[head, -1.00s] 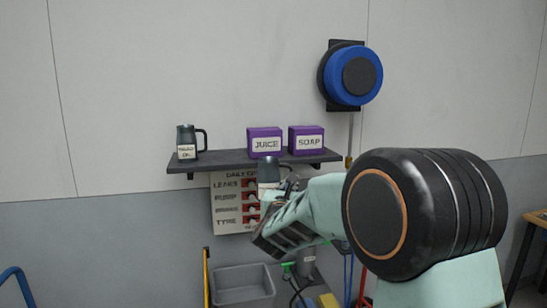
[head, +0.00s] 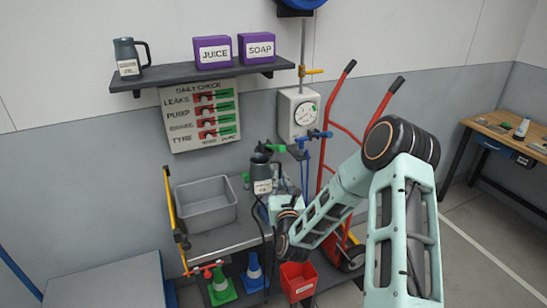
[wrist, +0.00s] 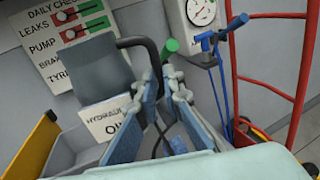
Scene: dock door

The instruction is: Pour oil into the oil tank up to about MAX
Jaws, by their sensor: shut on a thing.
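My gripper (wrist: 165,95) is shut on the handle of a dark grey jug (head: 261,172). In the wrist view the jug (wrist: 90,70) has a white label reading "HYDRAULIC OIL", its lower part partly covered by a finger. The jug looks about upright in the head view, held above the cart. My gripper in the head view (head: 277,194) is partly hidden by its own wrist. A similar dark jug (head: 127,58) stands on the shelf; its label is too small to read surely. I cannot make out the oil tank or a MAX mark; grey and green parts show behind the held jug.
The shelf (head: 165,77) also holds purple JUICE (head: 213,52) and SOAP (head: 257,48) boxes. A gauge box (head: 298,113) and red hand truck (head: 330,150) stand right.

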